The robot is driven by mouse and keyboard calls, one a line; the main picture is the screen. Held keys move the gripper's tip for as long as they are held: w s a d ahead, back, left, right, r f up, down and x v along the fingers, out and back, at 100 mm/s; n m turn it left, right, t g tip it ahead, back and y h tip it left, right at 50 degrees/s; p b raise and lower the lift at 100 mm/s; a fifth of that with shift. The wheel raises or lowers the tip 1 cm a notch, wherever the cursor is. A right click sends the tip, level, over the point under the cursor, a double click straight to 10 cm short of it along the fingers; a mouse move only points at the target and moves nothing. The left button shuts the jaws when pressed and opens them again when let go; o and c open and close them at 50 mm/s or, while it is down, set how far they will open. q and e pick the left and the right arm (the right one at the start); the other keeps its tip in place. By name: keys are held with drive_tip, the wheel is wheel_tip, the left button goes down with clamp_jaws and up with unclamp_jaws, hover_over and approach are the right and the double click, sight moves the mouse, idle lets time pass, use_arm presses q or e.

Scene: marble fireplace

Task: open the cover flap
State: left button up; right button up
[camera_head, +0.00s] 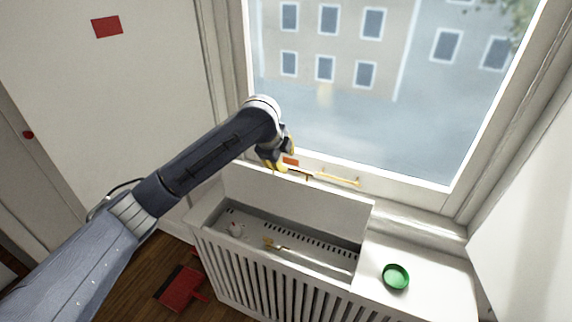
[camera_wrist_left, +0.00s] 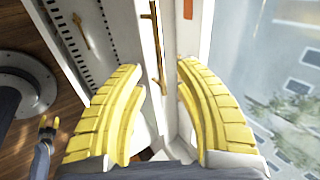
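The cover flap (camera_head: 300,198) is a white panel on the radiator box under the window. It stands raised, close to the window, and the slotted recess below is exposed. A brass bar (camera_head: 338,179) runs along its top edge; it also shows in the left wrist view (camera_wrist_left: 156,55). My left gripper (camera_head: 283,165) is at the flap's upper edge, left of the bar's right part. In the left wrist view its yellow fingers (camera_wrist_left: 162,92) are apart with nothing clearly held between them. A small yellow-tipped gripper low at left in that view, seemingly my right (camera_wrist_left: 46,128), is too small to judge.
The recess holds a small brass piece (camera_head: 273,243) and a pale lump (camera_head: 237,230). A green dish (camera_head: 396,276) sits on the fixed top at right. A red dustpan-like object (camera_head: 180,288) lies on the floor. The window (camera_head: 350,90) is close behind the gripper.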

use_arm(q)
drive_tip(key=shift+v, duration=2)
drive_tip(key=shift+f, duration=0.1)
